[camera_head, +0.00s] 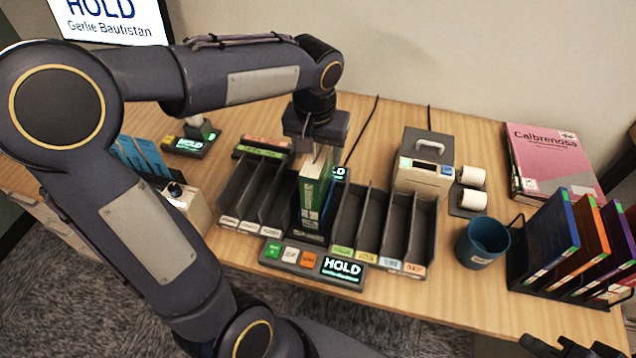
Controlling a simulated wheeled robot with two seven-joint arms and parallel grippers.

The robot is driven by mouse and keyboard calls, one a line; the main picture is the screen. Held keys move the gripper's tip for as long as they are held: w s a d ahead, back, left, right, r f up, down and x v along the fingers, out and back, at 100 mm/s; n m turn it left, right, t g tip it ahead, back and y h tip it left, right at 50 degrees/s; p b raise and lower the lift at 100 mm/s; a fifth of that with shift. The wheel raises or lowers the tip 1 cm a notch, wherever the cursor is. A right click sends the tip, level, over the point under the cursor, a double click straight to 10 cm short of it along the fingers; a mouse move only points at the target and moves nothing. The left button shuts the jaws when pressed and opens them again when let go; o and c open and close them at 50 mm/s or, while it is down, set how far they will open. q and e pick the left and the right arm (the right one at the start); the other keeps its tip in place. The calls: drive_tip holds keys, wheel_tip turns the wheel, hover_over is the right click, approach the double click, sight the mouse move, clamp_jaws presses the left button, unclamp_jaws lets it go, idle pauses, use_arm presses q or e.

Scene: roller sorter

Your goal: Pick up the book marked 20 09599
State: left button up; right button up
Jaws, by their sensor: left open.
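A green book (314,187) stands upright in the middle of the black slotted sorter (372,222), with a white label on its lower spine. The label is too small to read, so I cannot tell whether it is 20 09599. My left gripper (307,150) points down at the top of this book and is open. Its fingers are partly hidden, and I cannot tell whether they touch the book. At the lower right edge, dark parts that look like my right gripper (572,346) are partly cut off; their opening is unclear.
A row of coloured books (553,237) stands in a rack at the right, beside a blue mug (483,241). A label printer (424,165) and a pink binder (550,160) are behind. A button panel (313,262) reading HOLD lies in front of the sorter.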

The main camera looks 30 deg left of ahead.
use_arm(q)
clamp_jaws()
drive_tip(key=shift+r, duration=0.15)
idle(0.4)
